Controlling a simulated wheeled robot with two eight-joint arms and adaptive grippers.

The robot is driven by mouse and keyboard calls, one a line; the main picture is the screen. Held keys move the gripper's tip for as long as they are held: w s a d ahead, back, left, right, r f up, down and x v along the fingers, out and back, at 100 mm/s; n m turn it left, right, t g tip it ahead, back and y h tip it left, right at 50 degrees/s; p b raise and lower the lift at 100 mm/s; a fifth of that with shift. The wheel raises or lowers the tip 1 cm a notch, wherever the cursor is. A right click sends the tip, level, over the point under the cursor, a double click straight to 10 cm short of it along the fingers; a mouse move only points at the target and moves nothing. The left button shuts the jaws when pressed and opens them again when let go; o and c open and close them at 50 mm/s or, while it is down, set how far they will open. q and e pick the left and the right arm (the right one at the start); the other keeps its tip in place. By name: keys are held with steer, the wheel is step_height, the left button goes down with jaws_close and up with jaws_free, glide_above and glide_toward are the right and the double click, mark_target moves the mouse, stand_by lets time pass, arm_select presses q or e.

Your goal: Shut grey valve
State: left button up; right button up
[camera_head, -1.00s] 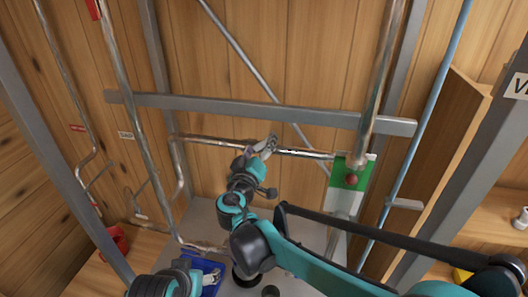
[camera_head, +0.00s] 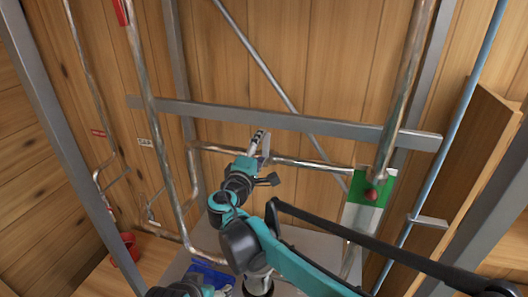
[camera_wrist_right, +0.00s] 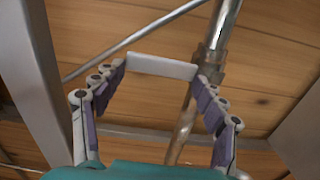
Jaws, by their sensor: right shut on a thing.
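A light grey bar, which looks like the grey valve's handle (camera_wrist_right: 162,66), spans between the fingertips of my right gripper (camera_wrist_right: 163,73) in the right wrist view. The gripper is shut on it from both ends. In the head view the right gripper (camera_head: 262,142) is at the horizontal pipe in front of the wooden wall, just below the grey crossbar. The valve's body is hidden there by the gripper and wrist. My left arm shows at the bottom edge, with its gripper (camera_head: 222,290) mostly cut off beside a blue object; its jaw state is unclear.
A grey crossbar (camera_head: 330,126) runs behind and above the right gripper. A vertical pipe (camera_head: 408,80) and a green panel with a red knob (camera_head: 372,195) stand to the right. A blue container (camera_head: 208,274) and a red object (camera_head: 126,248) are low at left.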

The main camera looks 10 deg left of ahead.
steer(key=shift+a+r+n, duration=0.1)
steer(key=shift+a+n, duration=0.1)
steer(key=shift+n, duration=0.2)
steer(key=o, duration=1.6)
steer(key=shift+w, duration=0.1)
steer(key=shift+c, duration=0.2)
steer(key=shift+o, duration=0.7)
steer(key=shift+w, duration=0.1)
steer(key=s+a, duration=0.2)
steer(key=s, duration=1)
steer(key=shift+a, duration=0.2)
